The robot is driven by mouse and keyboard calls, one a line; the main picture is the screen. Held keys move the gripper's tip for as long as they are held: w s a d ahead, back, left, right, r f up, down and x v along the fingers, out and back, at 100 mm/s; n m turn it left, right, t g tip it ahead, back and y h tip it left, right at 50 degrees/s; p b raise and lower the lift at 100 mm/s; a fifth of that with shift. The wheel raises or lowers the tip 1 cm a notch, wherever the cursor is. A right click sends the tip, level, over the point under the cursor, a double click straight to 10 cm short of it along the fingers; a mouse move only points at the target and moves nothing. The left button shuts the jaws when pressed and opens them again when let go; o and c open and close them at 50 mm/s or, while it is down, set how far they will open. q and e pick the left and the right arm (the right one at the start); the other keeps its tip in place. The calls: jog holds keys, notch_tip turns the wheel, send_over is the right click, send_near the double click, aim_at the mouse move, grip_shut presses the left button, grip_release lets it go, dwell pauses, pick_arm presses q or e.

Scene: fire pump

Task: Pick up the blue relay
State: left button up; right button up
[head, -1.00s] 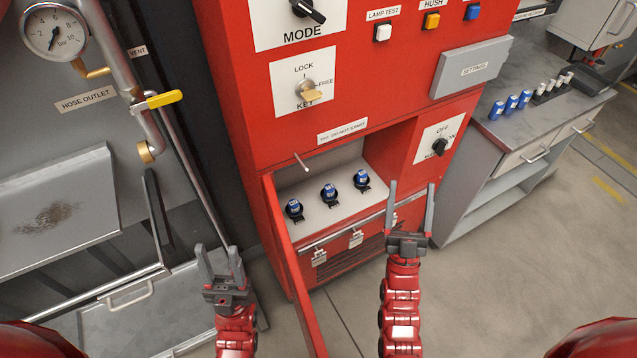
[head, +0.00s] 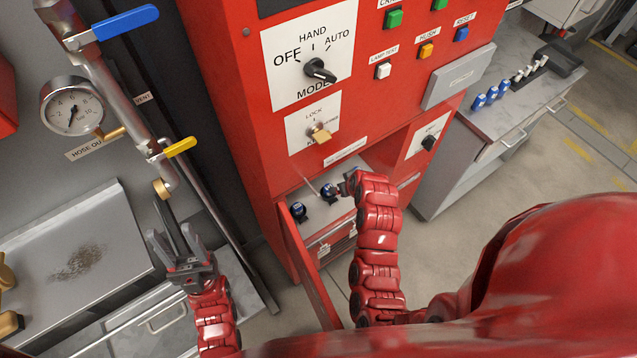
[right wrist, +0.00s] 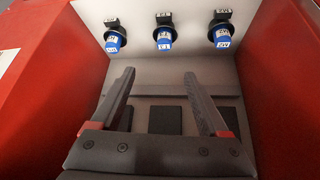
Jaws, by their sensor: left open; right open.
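Three blue relays with white labels, a left one (right wrist: 115,42), a middle one (right wrist: 164,38) and a right one (right wrist: 222,36), sit in black sockets in the red cabinet's compartment. In the head view the left relay (head: 298,210) and middle relay (head: 328,191) show; my right arm hides the third. My right gripper (right wrist: 160,76) is open and empty inside the compartment, its fingers apart from the relays. My left gripper (head: 172,234) is open and empty, left of the cabinet. Three more blue relays (head: 492,95) stand on the grey bench (head: 480,123) at the right.
The open red door (head: 307,262) stands at the compartment's left side. The cabinet front carries a mode knob (head: 319,70), a key switch (head: 320,133) and a grey settings box (head: 459,77). Pipes and a gauge (head: 71,105) are at the left. White pieces (head: 530,67) stand on the bench.

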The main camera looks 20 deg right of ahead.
jog(key=b, duration=0.9)
send_near(328, 192)
jog(key=x, duration=0.6)
jog(key=d+x, duration=0.1)
jog(key=x, duration=0.3)
jog(key=shift+w, duration=0.25)
jog(key=shift+w+f+b, duration=0.1)
jog(key=shift+w+b, duration=0.1)
jog(key=shift+b, duration=0.1)
jog(key=shift+c, duration=0.7)
jog(key=shift+a, duration=0.1)
grip_shut()
